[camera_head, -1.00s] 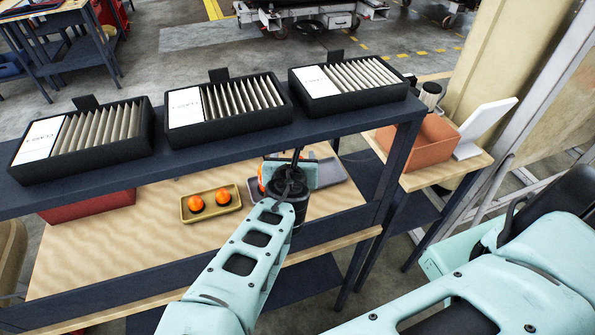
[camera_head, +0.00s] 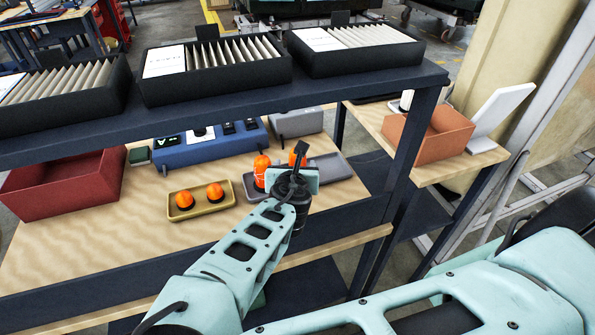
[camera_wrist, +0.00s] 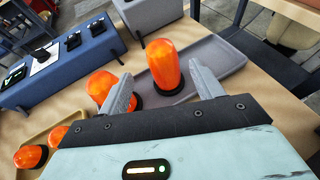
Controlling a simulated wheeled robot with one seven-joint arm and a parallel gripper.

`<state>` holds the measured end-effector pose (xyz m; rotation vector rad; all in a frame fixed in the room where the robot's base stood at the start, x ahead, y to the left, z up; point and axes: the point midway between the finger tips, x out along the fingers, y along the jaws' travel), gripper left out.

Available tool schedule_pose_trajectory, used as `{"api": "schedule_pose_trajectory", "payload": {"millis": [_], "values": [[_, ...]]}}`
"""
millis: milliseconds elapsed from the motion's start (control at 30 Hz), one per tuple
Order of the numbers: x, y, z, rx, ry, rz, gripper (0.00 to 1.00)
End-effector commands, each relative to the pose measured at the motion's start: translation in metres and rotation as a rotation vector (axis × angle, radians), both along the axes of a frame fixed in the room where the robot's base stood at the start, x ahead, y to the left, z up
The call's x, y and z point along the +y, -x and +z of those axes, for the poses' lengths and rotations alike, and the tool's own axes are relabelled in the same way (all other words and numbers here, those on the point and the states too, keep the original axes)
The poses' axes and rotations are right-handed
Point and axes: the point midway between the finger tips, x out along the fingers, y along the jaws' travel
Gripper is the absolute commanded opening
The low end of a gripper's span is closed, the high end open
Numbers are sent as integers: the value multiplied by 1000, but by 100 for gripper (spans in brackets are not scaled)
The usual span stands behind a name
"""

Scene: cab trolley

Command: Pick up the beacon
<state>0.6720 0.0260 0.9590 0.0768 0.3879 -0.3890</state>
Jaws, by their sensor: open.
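A tall orange beacon (camera_wrist: 163,64) with a black base stands at the grey tray (camera_wrist: 218,56) in the wrist view, between the fingers of my open gripper (camera_wrist: 161,80). A second orange beacon (camera_wrist: 101,84) stands to its left, partly hidden by the left finger. In the head view, one beacon (camera_head: 262,164) shows just left of my gripper (camera_head: 298,172), and the other (camera_head: 297,158) is partly hidden behind it. No contact between the fingers and a beacon is clear.
A yellow tray (camera_head: 231,199) holds two small orange domes. A blue box (camera_head: 185,153) and a red bin (camera_head: 70,187) are behind and left. The upper shelf (camera_head: 330,88) with black file trays hangs over the worktop. An upright post (camera_head: 402,160) stands to the right.

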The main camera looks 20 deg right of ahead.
Motion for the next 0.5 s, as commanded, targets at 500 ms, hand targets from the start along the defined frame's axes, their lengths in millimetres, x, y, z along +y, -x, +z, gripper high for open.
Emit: {"api": "schedule_pose_trajectory", "payload": {"millis": [500], "values": [[-25,-49,-22,-1,-4,-3,66]]}}
